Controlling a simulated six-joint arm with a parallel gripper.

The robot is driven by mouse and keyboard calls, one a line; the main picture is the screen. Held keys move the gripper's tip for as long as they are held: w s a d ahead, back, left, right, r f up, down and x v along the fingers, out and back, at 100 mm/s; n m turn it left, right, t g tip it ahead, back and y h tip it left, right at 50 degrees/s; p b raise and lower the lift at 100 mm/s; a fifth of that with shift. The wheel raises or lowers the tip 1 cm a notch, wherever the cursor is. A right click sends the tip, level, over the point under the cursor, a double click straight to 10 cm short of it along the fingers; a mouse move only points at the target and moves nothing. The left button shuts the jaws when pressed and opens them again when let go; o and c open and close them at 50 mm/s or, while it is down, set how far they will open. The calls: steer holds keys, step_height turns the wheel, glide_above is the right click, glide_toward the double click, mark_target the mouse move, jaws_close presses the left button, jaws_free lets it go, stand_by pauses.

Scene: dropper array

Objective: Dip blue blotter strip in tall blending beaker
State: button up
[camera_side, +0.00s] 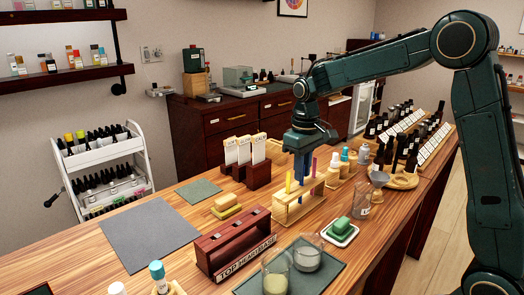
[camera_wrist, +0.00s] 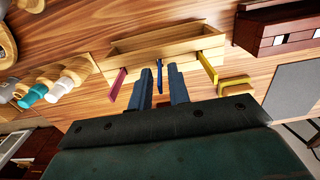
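A pale wooden rack (camera_side: 290,214) holds a yellow strip (camera_side: 288,182), a blue blotter strip (camera_side: 300,194) and a magenta strip (camera_side: 314,167). In the wrist view the blue strip (camera_wrist: 159,74) stands out from the rack (camera_wrist: 150,42), between the magenta (camera_wrist: 118,83) and yellow (camera_wrist: 208,68) strips. My gripper (camera_side: 302,172) is above the rack. Its two blue fingers (camera_wrist: 161,80) are apart, one on each side of the blue strip, with gaps showing. Two glass beakers stand in front: the taller-looking one (camera_side: 276,275) holds pale liquid, and another (camera_side: 307,257) is beside it.
A dark red rack (camera_side: 236,250) stands left of the beakers. A green block on a white dish (camera_side: 342,232) and a funnel (camera_side: 379,178) are to the right. Capped bottles (camera_side: 344,158) stand behind the strip rack. A grey mat (camera_side: 148,234) lies clear at left.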

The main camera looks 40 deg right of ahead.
jaws_close()
steer(key=shift+r, duration=0.7)
stand_by(0.6)
steer(key=shift+r, duration=3.65)
